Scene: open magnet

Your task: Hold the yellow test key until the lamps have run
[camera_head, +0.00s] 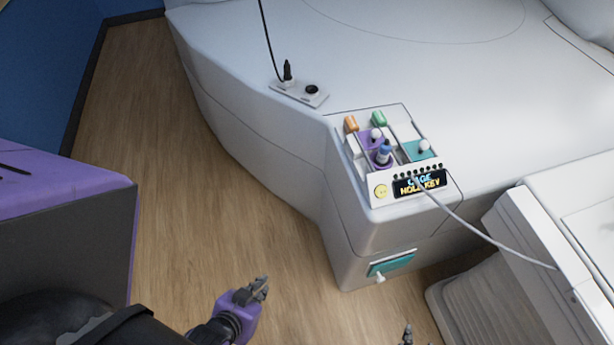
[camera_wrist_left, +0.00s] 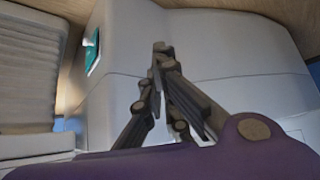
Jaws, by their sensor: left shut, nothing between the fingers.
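The yellow test key (camera_head: 381,191) is a round button at the front left corner of the control panel (camera_head: 376,211) on the white machine. A dark display (camera_head: 419,183) beside it shows lit blue and yellow text; the lower line seems to read "HOLD KEY". A row of small dark lamps (camera_head: 420,172) runs above the display; none looks clearly lit. My left gripper (camera_head: 262,284) is shut and empty over the floor, well below and left of the key. Its closed fingers also show in the left wrist view (camera_wrist_left: 162,50). Only a tip of my right gripper (camera_head: 407,336) shows at the bottom edge.
The panel also carries orange (camera_head: 351,124) and green (camera_head: 379,118) knobs and several levers. A cable (camera_head: 480,229) runs from the panel to the right. A teal plate (camera_head: 391,264) with a white knob is on the machine's front. A purple-topped cabinet (camera_head: 60,183) stands left.

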